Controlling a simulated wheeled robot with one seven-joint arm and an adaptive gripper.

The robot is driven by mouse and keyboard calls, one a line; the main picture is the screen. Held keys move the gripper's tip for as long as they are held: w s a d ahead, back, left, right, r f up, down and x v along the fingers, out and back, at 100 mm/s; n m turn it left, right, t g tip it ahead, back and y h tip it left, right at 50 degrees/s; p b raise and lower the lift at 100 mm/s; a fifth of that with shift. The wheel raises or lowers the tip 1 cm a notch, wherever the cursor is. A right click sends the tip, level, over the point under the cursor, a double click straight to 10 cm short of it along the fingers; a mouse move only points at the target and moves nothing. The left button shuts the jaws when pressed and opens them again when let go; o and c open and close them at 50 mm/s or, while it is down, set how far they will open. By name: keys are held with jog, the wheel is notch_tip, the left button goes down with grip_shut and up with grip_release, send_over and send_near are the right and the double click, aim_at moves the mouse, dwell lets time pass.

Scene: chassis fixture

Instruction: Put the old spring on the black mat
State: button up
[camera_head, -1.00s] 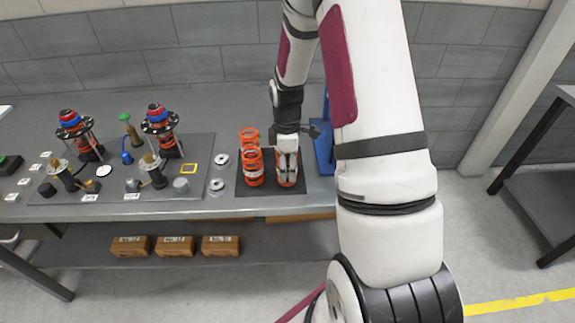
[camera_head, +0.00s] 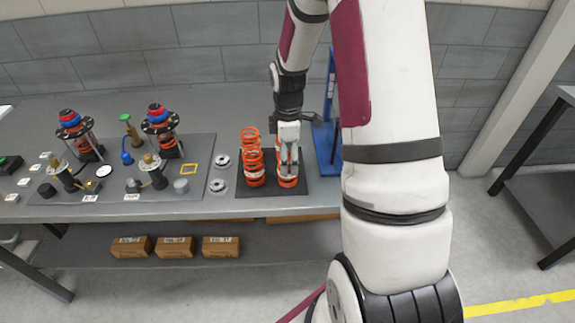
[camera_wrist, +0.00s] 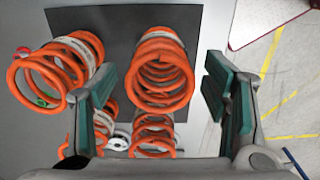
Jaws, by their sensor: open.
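The black mat (camera_head: 271,188) lies near the front edge of the bench and carries several orange coil springs. One orange spring (camera_head: 288,182) stands at the mat's right side, under my gripper (camera_head: 288,166). Orange springs (camera_head: 254,172) stand at the mat's left side. In the wrist view the mat (camera_wrist: 118,35) is behind a central orange spring (camera_wrist: 160,75), which appears between my spread fingers and apart from both pads. Another spring (camera_wrist: 42,82) leans at the left. I cannot tell which spring is the old one. My gripper is open and empty.
A grey board (camera_head: 110,180) with two assembled shock absorbers (camera_head: 162,135) and small parts is to the left. A blue stand (camera_head: 328,135) is close on the right. Boxes (camera_head: 175,247) sit on the lower shelf.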

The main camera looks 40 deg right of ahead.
jog(key=s+a+r+m+t, duration=0.1)
jog(key=s+a+r+m, duration=0.15)
jog(key=r, duration=0.45)
jog(key=s+a+r+m+h, duration=0.1)
jog(key=a+r, duration=0.3)
jog(key=r, duration=0.3)
jog(key=s+a+r+m+t, duration=0.1)
jog(key=s+a+r, duration=0.15)
jog(key=r, duration=0.45)
jog(key=s+a+r+m+t, duration=0.1)
jog(key=s+a+r+m, duration=0.2)
jog(key=s, duration=0.3)
jog(key=s+a+r+m+t+y, duration=0.1)
jog(key=s+a+r+m+t, duration=0.1)
jog(key=s+a, duration=0.4)
jog(key=shift+s+r+m, duration=0.4)
jog(key=shift+m, duration=0.45)
